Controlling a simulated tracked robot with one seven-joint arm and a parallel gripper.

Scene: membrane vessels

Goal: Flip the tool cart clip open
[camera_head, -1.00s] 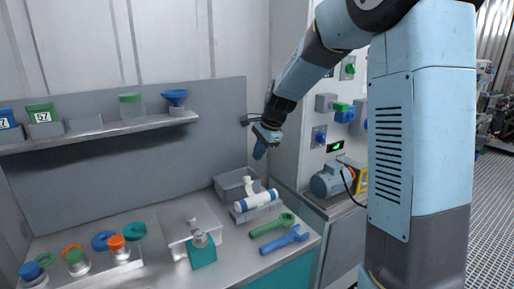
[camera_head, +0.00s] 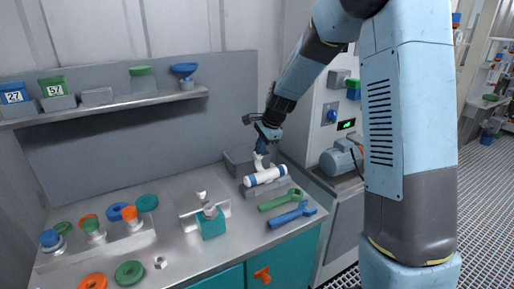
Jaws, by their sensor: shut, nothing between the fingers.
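The tool cart has a metal top (camera_head: 172,222) and teal doors. A white cylinder with blue bands (camera_head: 265,176) lies across a grey holder (camera_head: 268,189) at the back right of the top. A white upright piece (camera_head: 258,162), clip-like, stands behind the cylinder; I cannot tell if it is open. My gripper (camera_head: 261,147) is shut and empty, pointing down just above this white piece. I cannot tell whether they touch. An orange clip-like part (camera_head: 262,275) is on the teal door front, well below my gripper.
A grey bin (camera_head: 238,158) is behind the cylinder. Several caps sit at the left.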

